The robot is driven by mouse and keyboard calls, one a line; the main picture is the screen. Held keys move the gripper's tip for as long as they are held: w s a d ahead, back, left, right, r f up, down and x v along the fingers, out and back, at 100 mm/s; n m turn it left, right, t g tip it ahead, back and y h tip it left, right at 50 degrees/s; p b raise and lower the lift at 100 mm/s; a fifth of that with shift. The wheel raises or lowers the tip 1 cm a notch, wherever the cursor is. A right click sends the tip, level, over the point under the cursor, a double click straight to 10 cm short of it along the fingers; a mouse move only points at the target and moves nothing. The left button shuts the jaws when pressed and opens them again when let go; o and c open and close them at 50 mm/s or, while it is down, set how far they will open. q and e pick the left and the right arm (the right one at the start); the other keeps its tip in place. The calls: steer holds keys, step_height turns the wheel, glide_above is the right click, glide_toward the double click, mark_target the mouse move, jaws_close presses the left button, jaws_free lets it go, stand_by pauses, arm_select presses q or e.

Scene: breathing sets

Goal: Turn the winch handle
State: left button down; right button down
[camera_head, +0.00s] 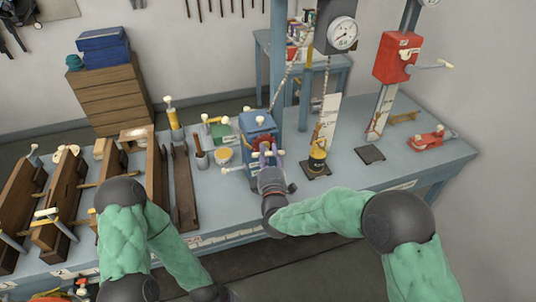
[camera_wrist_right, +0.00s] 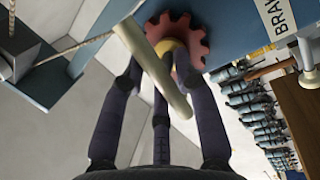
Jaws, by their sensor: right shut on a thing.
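The winch is a blue box (camera_head: 258,125) on the bench with a red toothed wheel on its front. The red wheel (camera_wrist_right: 178,38) shows close up in the right wrist view. The winch handle (camera_wrist_right: 155,70) is a cream rod that crosses in front of the wheel. My right gripper (camera_head: 267,158) is at the winch front, and in the right wrist view its dark fingers (camera_wrist_right: 160,95) are closed around the handle. They partly hide it in the head view. My left arm is folded at the lower left; its gripper is not in view.
A round gauge (camera_head: 342,34) hangs above a yellow and black weight (camera_head: 318,155) right of the winch. A red box with a crank (camera_head: 397,58) stands further right. Wooden troughs (camera_head: 185,185) fill the left bench.

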stand_by(0.4)
steer(key=c, duration=0.9)
jaws_free()
steer(key=s, duration=0.4)
steer(key=s+d+f, duration=0.1)
steer(key=s, duration=0.3)
steer(key=s+f, duration=0.1)
steer(key=s, duration=0.2)
steer(key=shift+s+d, duration=0.2)
steer(key=shift+s, duration=0.2)
